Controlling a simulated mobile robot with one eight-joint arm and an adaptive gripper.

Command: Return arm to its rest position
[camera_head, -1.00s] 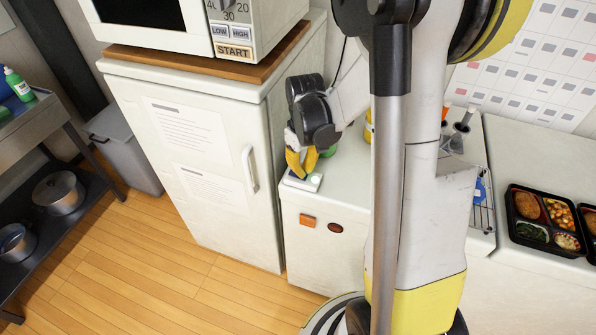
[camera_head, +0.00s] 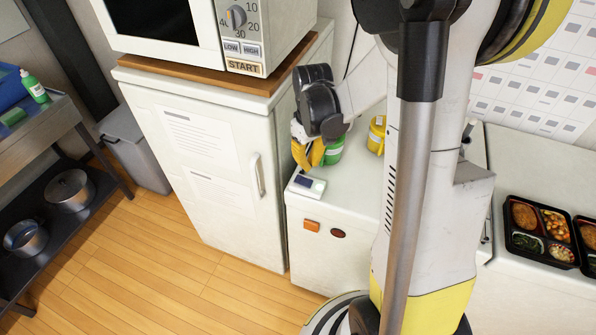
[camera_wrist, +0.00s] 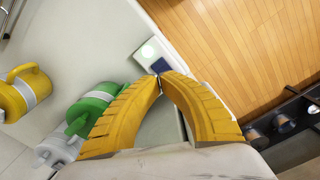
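My gripper (camera_head: 308,155) is over the left end of the white counter, beside the white cabinet. Its yellow fingers are bent in and their tips meet in the wrist view (camera_wrist: 160,73), with nothing held between them. A small white device with a dark screen (camera_head: 307,185) lies at the counter's corner below the fingers. The device also shows just beyond the fingertips in the wrist view (camera_wrist: 150,52). My arm hangs folded down from my body, with its forearm partly hidden behind my column.
A green container (camera_head: 334,152) stands right beside my gripper, with a yellow one (camera_head: 376,138) further right. A grey container (camera_wrist: 55,150) shows in the wrist view. The cabinet (camera_head: 222,185) bears a microwave (camera_head: 208,38). A bento tray (camera_head: 507,222) lies at the right.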

